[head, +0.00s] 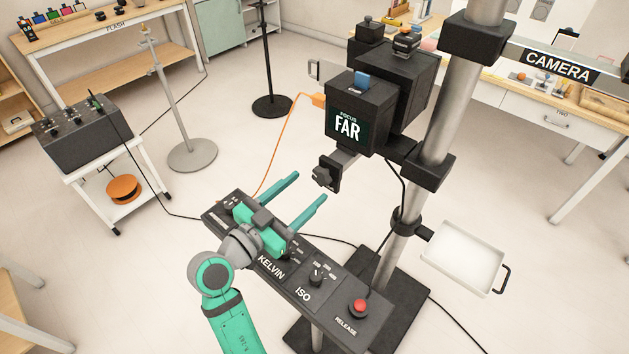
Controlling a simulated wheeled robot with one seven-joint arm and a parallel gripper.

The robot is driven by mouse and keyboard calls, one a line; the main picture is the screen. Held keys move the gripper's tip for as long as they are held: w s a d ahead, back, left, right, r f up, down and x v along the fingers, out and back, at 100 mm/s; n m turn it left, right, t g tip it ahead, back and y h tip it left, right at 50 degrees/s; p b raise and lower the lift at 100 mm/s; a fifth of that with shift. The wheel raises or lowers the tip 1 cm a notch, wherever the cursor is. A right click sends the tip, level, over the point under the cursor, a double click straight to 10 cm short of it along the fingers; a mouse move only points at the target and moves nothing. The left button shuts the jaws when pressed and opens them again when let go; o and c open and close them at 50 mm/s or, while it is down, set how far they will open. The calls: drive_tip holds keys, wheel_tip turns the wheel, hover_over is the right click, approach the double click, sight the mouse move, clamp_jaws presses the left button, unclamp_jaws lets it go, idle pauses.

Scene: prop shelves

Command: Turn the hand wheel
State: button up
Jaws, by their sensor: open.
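The hand wheel looks to be the dark lobed knob (323,177) on a black plate and short grey bar, just below the camera box (362,118) whose screen reads "FOCUS FAR". My gripper (309,186) has a green body and two long green fingers, spread apart with nothing between them. The fingers reach up and right toward the knob, one tip to its left and the other just below it in the picture. The depth gap between fingertips and knob is hard to tell.
A control panel (330,316) with KELVIN and ISO knobs and a red RELEASE button (360,308) lies under my gripper. A thick grey column (446,112) rises right of the camera box. A white tray (462,258) juts from it. An orange cable (282,138) hangs left.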

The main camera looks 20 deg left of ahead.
sight(319, 178)
drive_tip(key=shift+x, duration=2.15)
drive_tip(key=c, duration=1)
